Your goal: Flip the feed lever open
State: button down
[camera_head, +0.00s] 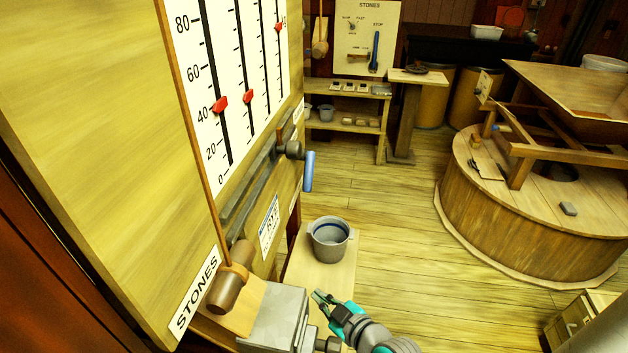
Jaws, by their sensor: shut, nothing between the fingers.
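A lever with a blue grip (309,172) sticks out from a dark round pivot (289,150) on the side of the wooden gauge cabinet at the left. The grip hangs roughly upright. No label reading feed is legible, so I cannot tell for sure that this is the feed lever. My gripper (321,298), teal and dark grey, is at the bottom centre, below the lever in the picture and apart from it. Its fingers are shut and empty, pointing up and left.
A grey bucket (331,237) stands on a low wooden bench (318,276) just beyond my gripper. A grey metal block (275,322) is left of it. A round millstone casing (530,215) stands at right. A STONES panel (366,38) is at the back. Middle floor is clear.

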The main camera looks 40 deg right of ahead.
jog(key=w+d+r+n+y, duration=0.1)
jog(key=w+d+r+n, duration=0.3)
jog(key=d+r, duration=0.3)
jog(key=w+d+r+n+y, duration=0.2)
jog(key=w+d+r+n, duration=0.3)
jog(key=d+r, duration=0.3)
notch_tip(320, 180, up, 4)
jog(key=shift+w+d+r+n, duration=0.15)
jog(key=shift+w+d+n, duration=0.15)
jog(key=shift+n, duration=0.3)
jog(key=d+f+x, duration=0.1)
jog(key=x, duration=1.2)
jog(key=shift+d, duration=0.6)
